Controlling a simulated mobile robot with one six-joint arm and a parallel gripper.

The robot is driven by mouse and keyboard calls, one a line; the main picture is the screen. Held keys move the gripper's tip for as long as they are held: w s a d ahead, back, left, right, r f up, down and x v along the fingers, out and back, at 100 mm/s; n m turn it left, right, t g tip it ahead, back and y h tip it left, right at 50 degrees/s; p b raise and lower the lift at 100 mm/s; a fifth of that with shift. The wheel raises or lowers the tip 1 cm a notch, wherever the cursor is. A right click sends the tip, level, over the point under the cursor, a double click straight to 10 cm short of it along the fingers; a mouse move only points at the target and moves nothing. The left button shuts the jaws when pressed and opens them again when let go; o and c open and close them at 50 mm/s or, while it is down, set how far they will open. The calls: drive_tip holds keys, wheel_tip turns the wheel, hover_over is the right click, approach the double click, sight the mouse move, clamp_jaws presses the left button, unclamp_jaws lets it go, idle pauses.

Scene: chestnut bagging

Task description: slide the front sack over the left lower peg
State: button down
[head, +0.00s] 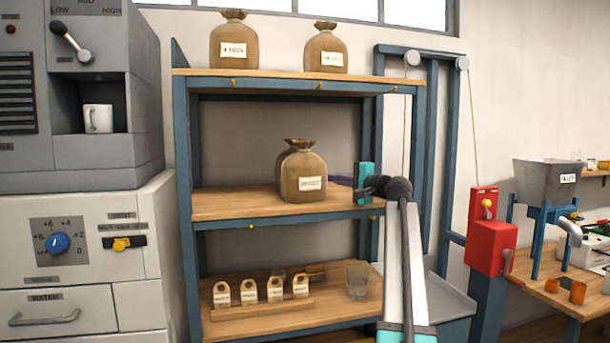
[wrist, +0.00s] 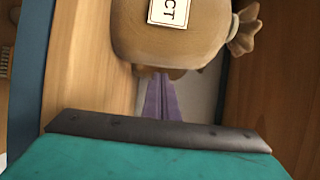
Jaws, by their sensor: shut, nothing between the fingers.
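On the middle shelf stands a tan tied sack (head: 301,178) with a white label. Its outline looks doubled, so another sack may stand close behind it. In the wrist view a labelled sack (wrist: 175,35) fills the top middle, with its tied neck to the right. The left lower peg (head: 251,226) is a small yellow hook on the middle shelf's front edge, below and left of the sack. My gripper (head: 363,182) is right of the sack, apart from it, shut and empty. It also shows in the wrist view (wrist: 160,135), below the sack.
The blue shelf frame's right post (head: 419,150) stands close to my arm. Two sacks stand on the top shelf (head: 283,73). Tagged wooden pieces and a glass (head: 357,281) stand on the bottom shelf. The middle shelf's left part is clear.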

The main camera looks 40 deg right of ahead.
sight(282, 179)
drive_tip(key=shift+w+a+p, duration=0.55)
drive_tip(key=shift+w+a, duration=0.7)
drive_tip(key=shift+a, duration=1.85)
drive_tip(key=shift+w+a+p, duration=0.55)
drive_tip(key=shift+w+a, duration=0.7)
drive_tip(key=shift+a, duration=1.8)
drive_tip(key=shift+w+a+p, duration=0.55)
drive_tip(key=shift+w+a, duration=0.7)
drive_tip(key=shift+a, duration=1.85)
drive_tip(key=shift+d, duration=0.1)
drive_tip(key=shift+s+d+b, duration=0.25)
drive_tip(key=shift+s+d, duration=0.1)
drive_tip(key=shift+d, duration=0.45)
drive_tip(key=shift+s+d+b, duration=0.25)
drive_tip(key=shift+s+d, duration=0.1)
drive_tip(key=shift+d, duration=0.45)
drive_tip(key=s+a+p, duration=0.2)
drive_tip(key=s+a, duration=0.3)
drive_tip(key=s, duration=0.8)
drive_tip(key=shift+a, duration=0.2)
